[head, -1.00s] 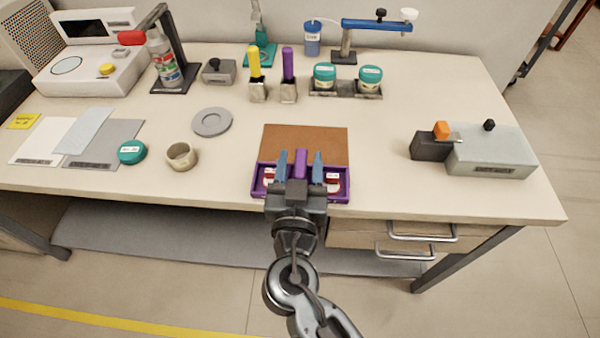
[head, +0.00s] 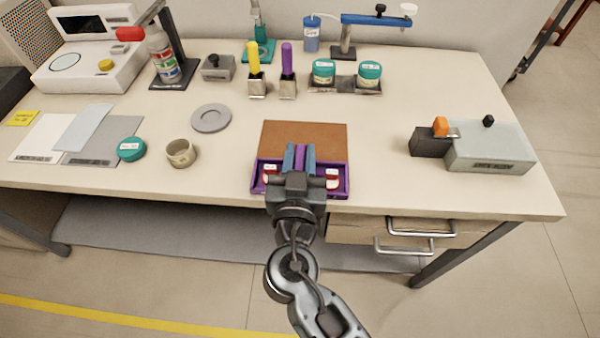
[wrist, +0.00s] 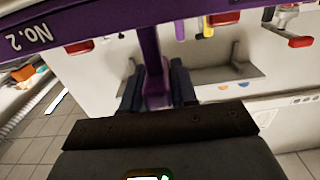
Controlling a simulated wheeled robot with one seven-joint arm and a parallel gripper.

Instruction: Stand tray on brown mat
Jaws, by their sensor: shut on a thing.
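The purple tray (head: 258,190) lies at the front edge of the table, just in front of the brown mat (head: 305,132) and seeming to overlap its near edge. It carries red-and-white items (head: 332,178) at both sides. My gripper (head: 299,158) is shut on the tray's purple middle handle, with a blue finger on each side of it. In the wrist view the tray (wrist: 85,28) shows its "No. 2" label, and the fingers (wrist: 157,88) close on the handle. Whether the tray touches the table cannot be told.
A beige ring-shaped cup (head: 181,153), a teal lid (head: 131,149) and a grey disc (head: 211,118) are to the left. Yellow and purple handled tools (head: 287,70) stand behind the mat. A grey box (head: 490,148) is at the right. Table between mat and box is clear.

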